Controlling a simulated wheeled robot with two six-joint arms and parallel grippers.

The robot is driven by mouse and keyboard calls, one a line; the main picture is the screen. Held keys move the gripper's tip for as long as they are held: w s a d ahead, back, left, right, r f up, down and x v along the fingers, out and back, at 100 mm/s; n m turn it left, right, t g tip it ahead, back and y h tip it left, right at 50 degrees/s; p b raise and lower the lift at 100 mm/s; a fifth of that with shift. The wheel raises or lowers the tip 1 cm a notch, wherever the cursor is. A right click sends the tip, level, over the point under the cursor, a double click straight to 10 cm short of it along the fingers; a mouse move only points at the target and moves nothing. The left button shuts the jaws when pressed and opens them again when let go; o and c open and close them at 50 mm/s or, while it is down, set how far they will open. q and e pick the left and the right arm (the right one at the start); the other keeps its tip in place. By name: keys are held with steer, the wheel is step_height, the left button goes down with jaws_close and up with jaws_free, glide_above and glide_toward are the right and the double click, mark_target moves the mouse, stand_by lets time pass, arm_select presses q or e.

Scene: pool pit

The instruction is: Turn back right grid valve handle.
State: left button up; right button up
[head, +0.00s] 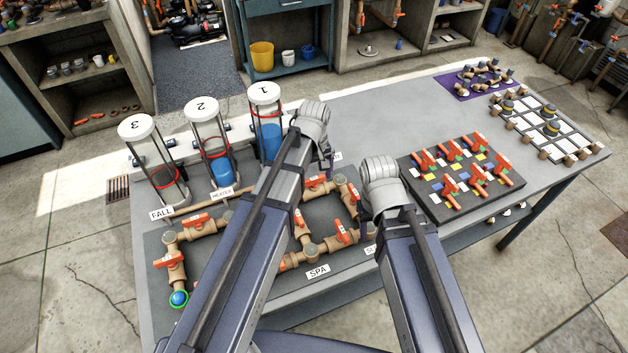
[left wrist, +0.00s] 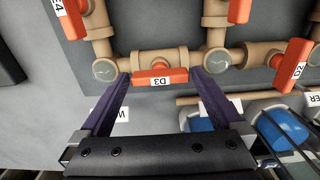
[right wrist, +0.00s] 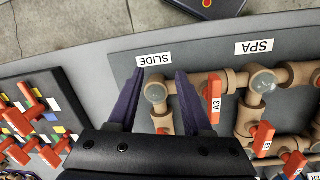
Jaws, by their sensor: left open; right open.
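In the head view my left gripper (head: 329,162) hangs over the board's back edge. My right gripper (right wrist: 157,72) is open and empty near the SLIDE label (right wrist: 154,60), its right finger beside the orange handle A3 (right wrist: 212,98).
Orange handle E4 (left wrist: 70,17) and handle D2 (left wrist: 293,65) flank D3. Three clear cylinders, one being cylinder 1 (head: 265,125), stand behind the grid. A black board (head: 412,180) with several small red-handled valves lies to the right.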

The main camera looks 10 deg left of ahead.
arm_select(q)
steer(key=c, duration=1.1)
steer(key=shift+m, duration=0.3)
steer(key=m, duration=0.3)
steer(key=shift+m, duration=0.3)
steer(key=m, duration=0.4)
steer(key=shift+m, duration=0.3)
steer(key=m, duration=0.4)
steer(key=shift+m, duration=2.5)
